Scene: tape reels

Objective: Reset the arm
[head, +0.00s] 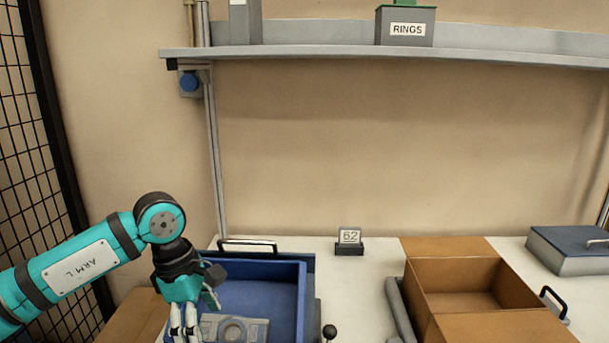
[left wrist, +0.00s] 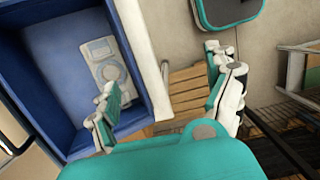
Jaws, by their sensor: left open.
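My left gripper (head: 190,322) is at the left side of the blue bin (head: 303,298) in the head view, with its fingers pointing down. I cannot tell whether a finger touches the bin. My right gripper is not in view.
An open cardboard box (head: 455,272) stands on the white table (head: 375,270), right of the bin. A "62" sign (head: 349,242) stands at the back. A shelf (head: 330,52) with a "RINGS" box (head: 405,28) spans above. A black mesh fence (head: 25,130) is at the left.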

